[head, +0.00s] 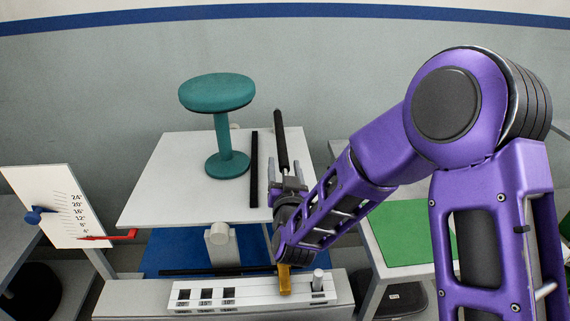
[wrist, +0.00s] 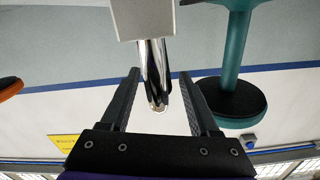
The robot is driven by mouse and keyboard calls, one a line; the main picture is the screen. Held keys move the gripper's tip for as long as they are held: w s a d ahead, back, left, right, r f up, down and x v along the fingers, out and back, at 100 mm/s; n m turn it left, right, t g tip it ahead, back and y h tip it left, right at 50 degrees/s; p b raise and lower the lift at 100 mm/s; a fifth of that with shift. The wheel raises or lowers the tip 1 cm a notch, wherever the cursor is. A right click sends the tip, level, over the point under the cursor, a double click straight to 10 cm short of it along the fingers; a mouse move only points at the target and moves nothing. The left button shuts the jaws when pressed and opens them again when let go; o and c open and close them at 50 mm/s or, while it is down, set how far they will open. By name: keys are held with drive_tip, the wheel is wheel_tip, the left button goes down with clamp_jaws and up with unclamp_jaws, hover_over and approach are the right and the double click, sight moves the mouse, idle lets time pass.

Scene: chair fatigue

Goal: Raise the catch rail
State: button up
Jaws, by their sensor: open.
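One dark bar (head: 254,170) lies on the white platform (head: 180,175) right of the teal stool (head: 228,130). The other dark bar (head: 281,138) runs along the platform's right part, its near end at my gripper (head: 286,166). My gripper is open. In the wrist view a shiny metal post (wrist: 155,80) on a pale block (wrist: 144,18) shows between the fingers (wrist: 158,73), with gaps at the sides. Whether post and bar join is hidden.
A scale board (head: 55,207) with blue and red pointers stands at left. A pale control panel (head: 245,294) with dark switches and a brass-coloured piece (head: 284,280) lies in front. A green mat (head: 408,228) is right, partly behind my arm.

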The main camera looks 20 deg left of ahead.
clamp_jaws()
drive_tip(key=shift+r, duration=0.1)
idle(1.3)
